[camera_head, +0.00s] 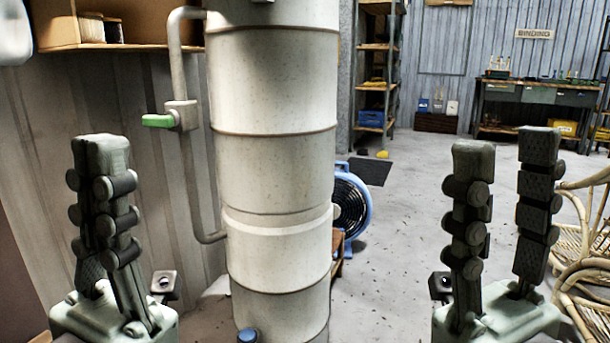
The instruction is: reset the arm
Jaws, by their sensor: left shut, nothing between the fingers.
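My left gripper (108,148) is at the lower left of the head view, fingers pointing up and pressed together with nothing between them. It stands left of the tall cylindrical tank. My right gripper (508,150) is at the lower right, fingers pointing up and spread well apart with a clear gap between them. It is empty. Both grippers are apart from everything around them. The arms behind the grippers are mostly out of the picture.
The pale banded tank (272,120) stands between my grippers, with a side pipe and green valve handle (157,121). A blue fan (352,207) stands behind it. Rattan chairs (588,255) are close to my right gripper. A workbench (537,95) is at the back. Open floor (420,190) lies right of the tank.

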